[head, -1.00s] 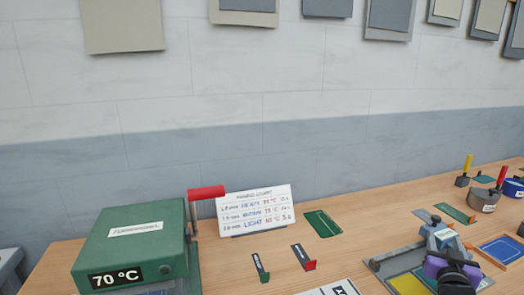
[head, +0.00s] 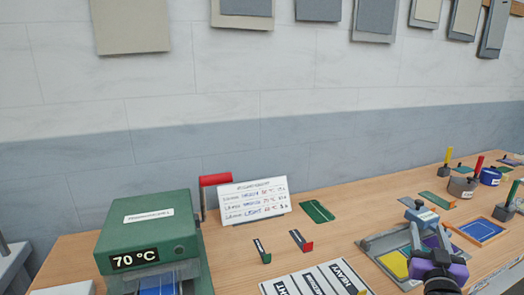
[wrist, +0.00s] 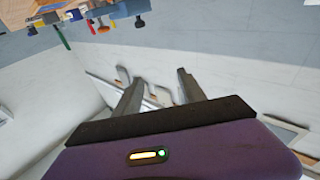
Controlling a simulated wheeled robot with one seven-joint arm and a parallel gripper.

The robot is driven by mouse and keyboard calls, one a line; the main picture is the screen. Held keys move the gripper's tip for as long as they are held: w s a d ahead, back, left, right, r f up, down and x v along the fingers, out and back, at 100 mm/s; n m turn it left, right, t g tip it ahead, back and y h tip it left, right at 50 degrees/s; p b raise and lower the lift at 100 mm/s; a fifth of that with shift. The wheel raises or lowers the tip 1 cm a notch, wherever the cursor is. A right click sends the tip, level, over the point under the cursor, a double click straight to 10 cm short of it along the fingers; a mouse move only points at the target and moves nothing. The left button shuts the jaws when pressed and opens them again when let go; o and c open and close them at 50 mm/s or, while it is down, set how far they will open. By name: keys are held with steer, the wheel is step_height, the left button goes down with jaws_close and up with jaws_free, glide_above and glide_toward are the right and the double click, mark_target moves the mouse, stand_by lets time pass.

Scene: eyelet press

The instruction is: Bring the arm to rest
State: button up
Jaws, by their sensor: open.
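My gripper (wrist: 160,77) shows in the wrist view with its two grey fingers spread apart and nothing between them. Its purple body (wrist: 185,153) fills the bottom of that view. The fingers point toward the pale wall, clear of any object. In the head view a purple and black part of my arm (head: 457,270) shows at the lower right, in front of a grey tray with a yellow area (head: 394,264).
A green press (head: 150,232) reading 70 °C stands at the left of the bench. Several pots, including a blue one (head: 490,177), stand at the far right.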

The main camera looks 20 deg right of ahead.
steer(key=s+a+f+n+t+y, duration=0.1)
steer(key=s+a+f+n+y, duration=0.2)
steer(key=s+a, duration=0.6)
steer(key=s+a+f+n+t+y, duration=0.1)
steer(key=s+a+f+t+y, duration=0.2)
steer(key=a, duration=1)
steer(key=s+a+f+n+g+y, duration=0.1)
steer(key=s+a+f+g+y, duration=0.1)
steer(key=s+a, duration=0.5)
steer(key=s+a+f+n+g+y, duration=0.2)
steer(key=s+a, duration=0.5)
steer(key=s, duration=0.9)
steer(key=shift+s+a+f+g+y, duration=0.15)
steer(key=shift+s+a+g+y, duration=0.3)
steer(key=shift+y, duration=0.75)
